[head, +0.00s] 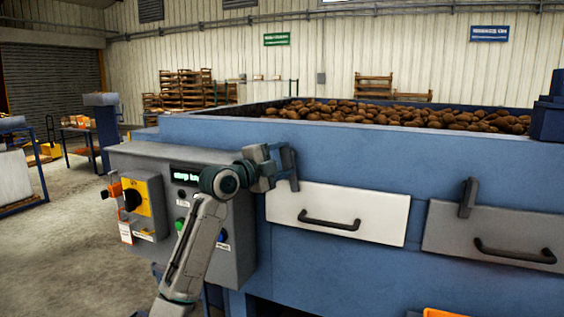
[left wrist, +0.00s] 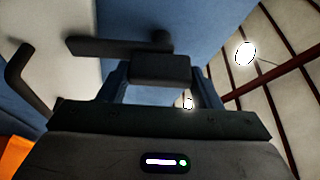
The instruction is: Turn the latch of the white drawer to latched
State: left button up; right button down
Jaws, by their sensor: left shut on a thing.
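The white drawer (head: 378,228) is closed in the blue machine's front, with a black bar handle (head: 328,222). Its dark grey latch (head: 291,170) stands about upright at the drawer's upper left corner, its lower end over the drawer's top edge. My left gripper (head: 272,168) is at the latch from the left and is shut on it. In the left wrist view the latch's block (left wrist: 160,69) sits between the fingers of my left gripper (left wrist: 160,88), and its bar (left wrist: 105,47) reaches left over the white drawer (left wrist: 62,30). My right gripper is not in view.
A grey drawer (head: 437,226) with its own upright latch (head: 467,197) is to the right. A grey control box (head: 240,240) with a yellow switch plate (head: 139,197) stands left, behind my left arm. Potatoes (head: 420,115) fill the top. An orange thing (head: 445,313) shows at the bottom edge.

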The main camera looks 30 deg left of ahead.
pick_arm(q)
jog(key=shift+m+g, duration=0.4)
jog(key=shift+m, duration=0.6)
jog(key=shift+f, duration=0.1)
jog(key=o, duration=1.4)
jog(key=b+v, duration=0.4)
jog(key=v, duration=0.7)
jog(key=shift+d, duration=0.1)
